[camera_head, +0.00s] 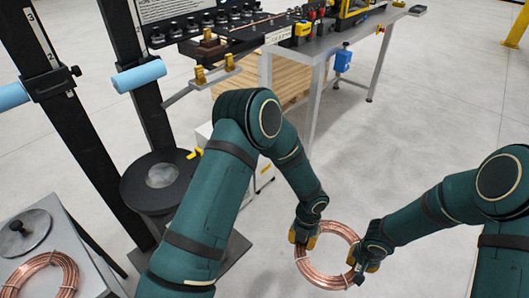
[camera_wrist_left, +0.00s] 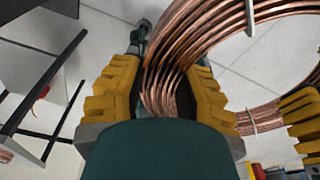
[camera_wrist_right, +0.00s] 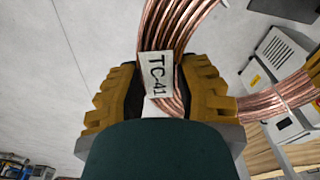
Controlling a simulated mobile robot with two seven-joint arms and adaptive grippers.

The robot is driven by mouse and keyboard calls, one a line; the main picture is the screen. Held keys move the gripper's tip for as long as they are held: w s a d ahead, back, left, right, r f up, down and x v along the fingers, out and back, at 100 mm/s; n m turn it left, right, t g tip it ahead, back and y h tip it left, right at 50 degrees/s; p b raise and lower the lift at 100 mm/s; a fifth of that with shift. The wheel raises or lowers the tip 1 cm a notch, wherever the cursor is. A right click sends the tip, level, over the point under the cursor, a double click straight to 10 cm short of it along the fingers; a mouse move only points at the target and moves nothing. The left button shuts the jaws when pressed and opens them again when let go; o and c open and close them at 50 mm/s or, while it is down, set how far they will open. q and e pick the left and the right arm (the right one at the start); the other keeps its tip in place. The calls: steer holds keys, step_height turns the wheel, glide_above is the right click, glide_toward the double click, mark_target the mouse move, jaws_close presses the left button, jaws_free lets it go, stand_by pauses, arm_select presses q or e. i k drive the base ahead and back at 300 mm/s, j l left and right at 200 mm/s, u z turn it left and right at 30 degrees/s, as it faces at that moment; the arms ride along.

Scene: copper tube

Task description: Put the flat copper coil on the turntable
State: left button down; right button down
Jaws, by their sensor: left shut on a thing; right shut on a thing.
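A flat copper coil (camera_head: 318,281) is held between my two grippers above the floor, in the lower middle of the head view. My left gripper (camera_head: 304,237) is shut on its left side; the left wrist view shows the copper strands (camera_wrist_left: 185,45) between the fingers. My right gripper (camera_head: 361,264) is shut on its right side. A white tag (camera_wrist_right: 159,75) reading TC-41 lies over the strands between the right fingers. A black round plate with a grey centre (camera_head: 160,180), seemingly the turntable, stands left of my left arm. It is bare and well apart from the coil.
A second copper coil (camera_head: 45,273) and a grey round lid (camera_head: 24,231) lie on a grey cart at lower left. Black posts (camera_head: 58,108) with light-blue rollers (camera_head: 139,76) rise beside the black plate. A workbench (camera_head: 317,48) with tools stands behind.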

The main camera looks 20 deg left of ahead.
mark_target(162, 174)
steer(key=i+u, duration=0.35)
steer(key=u, duration=1)
